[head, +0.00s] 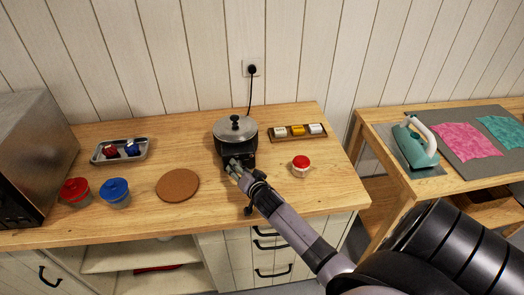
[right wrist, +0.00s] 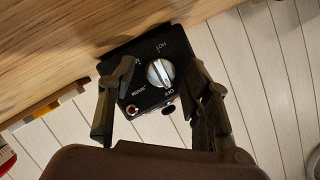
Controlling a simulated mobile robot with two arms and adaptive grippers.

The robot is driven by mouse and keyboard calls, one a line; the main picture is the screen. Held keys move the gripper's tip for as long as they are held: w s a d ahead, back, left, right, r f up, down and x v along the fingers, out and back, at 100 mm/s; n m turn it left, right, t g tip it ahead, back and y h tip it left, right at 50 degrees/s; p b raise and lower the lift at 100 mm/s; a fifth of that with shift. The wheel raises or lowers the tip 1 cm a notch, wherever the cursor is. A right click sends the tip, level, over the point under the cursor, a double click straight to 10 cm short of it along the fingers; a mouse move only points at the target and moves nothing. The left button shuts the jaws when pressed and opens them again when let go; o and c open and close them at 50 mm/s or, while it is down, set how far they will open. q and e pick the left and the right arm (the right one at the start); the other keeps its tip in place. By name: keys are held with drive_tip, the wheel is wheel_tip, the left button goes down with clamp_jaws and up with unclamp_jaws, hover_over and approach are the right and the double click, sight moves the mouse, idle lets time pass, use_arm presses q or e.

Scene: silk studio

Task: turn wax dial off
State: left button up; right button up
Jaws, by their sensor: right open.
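The wax warmer (head: 238,158) is a dark box under a lidded pot (head: 235,128) at the middle back of the counter. In the right wrist view its black front panel (right wrist: 142,98) carries a silver dial (right wrist: 160,73), with HOT marked on one side and OFF on the opposite side. I cannot tell for sure which mark the dial points to. My right gripper (right wrist: 161,82) is open at the panel, one finger on each side of the dial; contact is not clear. In the head view the right gripper (head: 237,170) hides part of the warmer's front. My left gripper is not in view.
A red-lidded jar (head: 301,166) stands right of my arm, below a wooden tray (head: 276,138) of small blocks. A cork mat (head: 178,185) lies to the left, near blue-lidded (head: 115,191) and red-lidded (head: 75,191) jars. A cord runs from the warmer to the wall outlet (head: 252,68).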

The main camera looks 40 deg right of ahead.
drive_tip(key=shift+f+m+t+b, duration=0.3)
drive_tip(key=shift+f+m+b, duration=0.05)
drive_tip(key=shift+m+b, duration=0.05)
drive_tip(key=d+b+v, duration=0.1)
drive_tip(key=b+v, duration=0.2)
drive_tip(key=v, duration=1.5)
drive_tip(key=s+a+f+n+g+y, duration=0.2)
drive_tip(key=s+a+f+n+g, duration=0.5)
drive_tip(key=s+a+n+g, duration=0.1)
drive_tip(key=s+a+n, duration=0.1)
drive_tip(key=s+a, duration=0.1)
drive_tip(key=a, duration=0.1)
drive_tip(key=shift+s+n+y, duration=0.2)
drive_tip(key=shift+n+y, duration=0.1)
drive_tip(key=shift+a, duration=0.1)
